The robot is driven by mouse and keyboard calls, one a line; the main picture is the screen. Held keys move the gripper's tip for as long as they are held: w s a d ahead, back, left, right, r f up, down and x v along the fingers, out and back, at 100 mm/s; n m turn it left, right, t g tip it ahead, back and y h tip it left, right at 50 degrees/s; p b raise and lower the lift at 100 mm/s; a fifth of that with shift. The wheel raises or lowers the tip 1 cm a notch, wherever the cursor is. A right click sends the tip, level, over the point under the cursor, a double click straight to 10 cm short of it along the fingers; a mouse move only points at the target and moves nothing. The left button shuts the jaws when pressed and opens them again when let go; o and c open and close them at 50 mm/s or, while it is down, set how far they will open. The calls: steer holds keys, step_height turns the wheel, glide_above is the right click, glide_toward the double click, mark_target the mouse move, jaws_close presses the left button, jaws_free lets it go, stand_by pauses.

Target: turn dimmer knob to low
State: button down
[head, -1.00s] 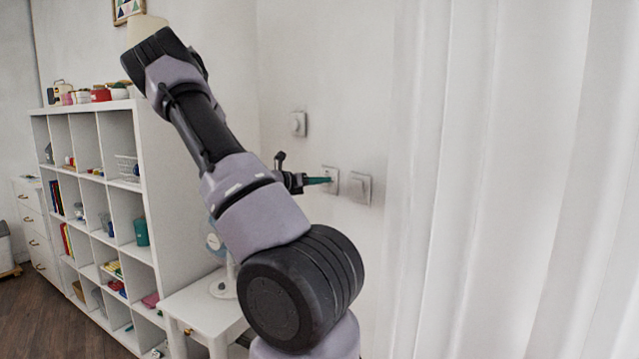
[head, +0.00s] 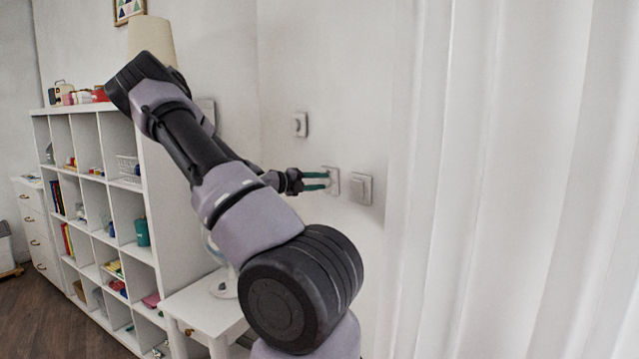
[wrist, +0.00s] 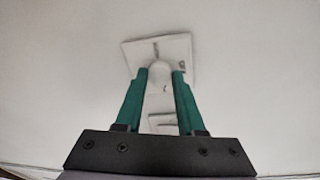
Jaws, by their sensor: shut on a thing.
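The dimmer knob (wrist: 160,74) is a small white round knob on a square white wall plate (wrist: 186,46), which looks tilted in the wrist view. My gripper (wrist: 160,76) has its two green fingers on either side of the knob, shut on it. In the head view my gripper (head: 326,181) reaches the wall plate (head: 333,172) from the left, one finger above the other. The fingers partly cover the knob there, and I cannot read its setting.
A white switch (head: 361,188) sits just right of the dimmer plate. Another wall control (head: 299,124) is higher to the left. A white curtain (head: 480,180) hangs at right. A white shelf (head: 165,190) and a small white table (head: 200,305) stand at left.

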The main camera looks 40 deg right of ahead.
steer(key=n, duration=0.4)
steer(key=shift+w+f+g+h, duration=0.1)
steer(key=shift+f+g+h, duration=0.05)
steer(key=shift+g+h, duration=0.2)
steer(key=shift+n+g, duration=0.25)
steer(key=shift+n, duration=2.35)
steer(key=shift+f, duration=0.1)
steer(key=c, duration=0.5)
jaws_free()
